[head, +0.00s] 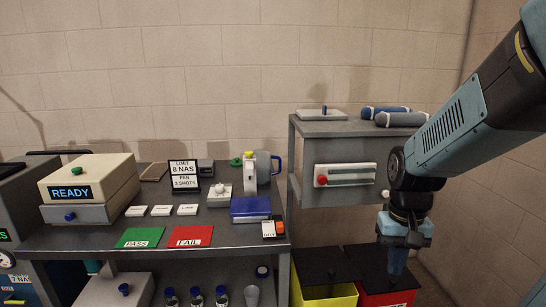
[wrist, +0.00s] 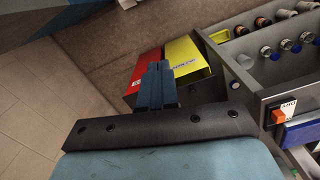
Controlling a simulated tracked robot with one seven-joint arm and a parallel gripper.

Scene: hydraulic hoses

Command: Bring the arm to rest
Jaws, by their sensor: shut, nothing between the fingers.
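My gripper (head: 397,262) hangs pointing down at the right in the head view, above the red bin (head: 385,298). Its blue fingers are shut together with nothing between them. In the wrist view the shut fingers (wrist: 155,85) show in the middle, in front of the red bin (wrist: 146,66) and beside the yellow bin (wrist: 184,54). My arm comes in from the upper right of the head view, bent at the elbow.
A workbench (head: 140,237) holds a READY machine (head: 88,185), a green PASS card (head: 140,237), a red FAIL card (head: 190,236) and a blue box (head: 250,206). A grey cabinet (head: 345,150) carries rolled cylinders (head: 400,119). Bottles (head: 196,297) stand on the lower shelf.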

